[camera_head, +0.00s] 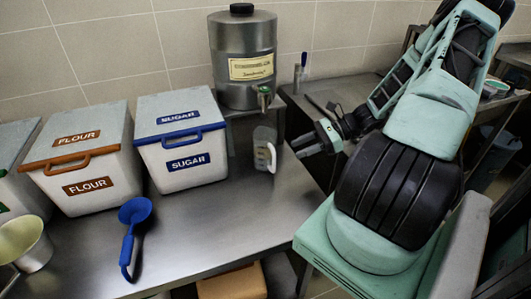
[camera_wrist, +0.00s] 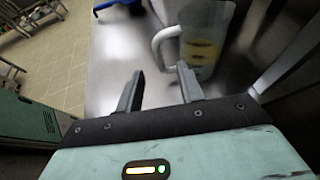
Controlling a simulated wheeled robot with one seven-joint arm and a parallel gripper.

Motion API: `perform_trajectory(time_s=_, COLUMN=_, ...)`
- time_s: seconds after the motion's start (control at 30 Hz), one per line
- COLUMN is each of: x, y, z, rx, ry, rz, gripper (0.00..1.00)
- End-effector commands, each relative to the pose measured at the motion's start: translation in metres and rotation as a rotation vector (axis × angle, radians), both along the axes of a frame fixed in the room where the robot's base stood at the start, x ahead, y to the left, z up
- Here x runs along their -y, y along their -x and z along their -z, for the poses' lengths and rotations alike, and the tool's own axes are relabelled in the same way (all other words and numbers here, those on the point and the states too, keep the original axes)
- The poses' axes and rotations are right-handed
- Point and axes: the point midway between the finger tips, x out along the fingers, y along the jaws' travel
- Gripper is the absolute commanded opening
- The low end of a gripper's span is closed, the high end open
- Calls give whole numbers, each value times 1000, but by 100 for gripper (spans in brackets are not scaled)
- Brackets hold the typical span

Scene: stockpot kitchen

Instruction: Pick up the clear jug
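The clear jug (camera_head: 264,152) stands upright on the steel counter, below the tap of the metal dispenser, with its white handle toward the right. In the wrist view the jug (camera_wrist: 207,38) is at the top right, with yellowish marks on its side and its white handle (camera_wrist: 163,45) facing left. My gripper (camera_head: 303,147) is to the right of the jug in the head view. In the wrist view my gripper's fingers (camera_wrist: 159,88) are apart with nothing between them. The handle lies just beyond the fingertips, and the right fingertip appears close to the jug; I cannot tell whether they touch.
A metal dispenser (camera_head: 243,60) stands behind the jug. The sugar bin (camera_head: 181,150) and flour bin (camera_head: 82,165) are to its left.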

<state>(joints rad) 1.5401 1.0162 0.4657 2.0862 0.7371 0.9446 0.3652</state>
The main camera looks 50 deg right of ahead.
Motion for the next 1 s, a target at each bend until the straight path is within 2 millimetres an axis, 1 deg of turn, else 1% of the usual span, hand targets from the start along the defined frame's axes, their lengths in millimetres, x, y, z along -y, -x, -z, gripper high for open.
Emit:
perform_trajectory(time_s=0.03, x=-9, y=-6, z=3, rx=0, ry=-5, rz=-3, gripper=38)
perform_trajectory(time_s=0.1, x=-18, y=-12, z=7, rx=0, ry=-4, rz=-3, gripper=38)
perform_trajectory(time_s=0.2, x=-26, y=-19, z=12, rx=1, ry=-2, rz=-2, gripper=38)
perform_trajectory(time_s=0.37, x=-33, y=-24, z=16, rx=-1, ry=0, rz=-2, gripper=38)
perform_trajectory(time_s=0.47, x=-42, y=-29, z=19, rx=0, ry=-4, rz=-3, gripper=38)
perform_trajectory(time_s=0.6, x=-60, y=-39, z=28, rx=-1, ry=-4, rz=-3, gripper=38)
perform_trajectory(time_s=0.7, x=-67, y=-45, z=34, rx=0, ry=-1, rz=-3, gripper=38)
perform_trajectory(time_s=0.8, x=-71, y=-48, z=36, rx=-1, ry=0, rz=-2, gripper=38)
perform_trajectory(time_s=1.0, x=-72, y=-49, z=37, rx=-1, ry=2, rz=-1, gripper=38)
